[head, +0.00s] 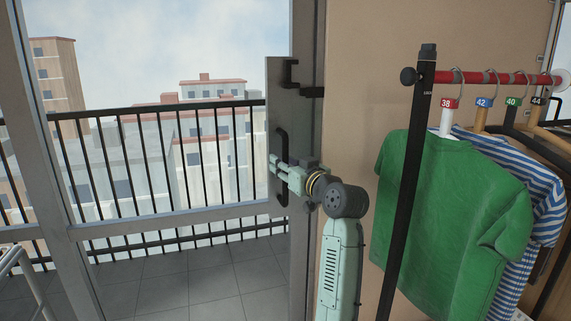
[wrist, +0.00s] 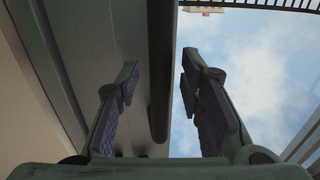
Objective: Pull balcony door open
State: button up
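The balcony door (head: 180,217) has a grey frame and glass panes, with the balcony showing through it. Its black vertical handle (head: 284,140) sits on a grey upright panel at the right side of the glass. My gripper (head: 273,166) is at the middle of this handle, with its fingers pointing left in the head view. In the wrist view my gripper (wrist: 159,78) is open. The dark handle bar (wrist: 161,60) runs between the two fingers, with gaps on both sides. The fingers are not closed on it, and part of the handle is hidden behind the gripper in the head view.
A clothes rack (head: 408,180) with a green shirt (head: 450,210) and striped clothing stands close on the right of my arm. A beige wall (head: 370,70) is behind it. A black latch (head: 292,76) is above the handle. A pale rail (head: 18,265) shows at lower left.

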grip_shut()
dwell(0.7)
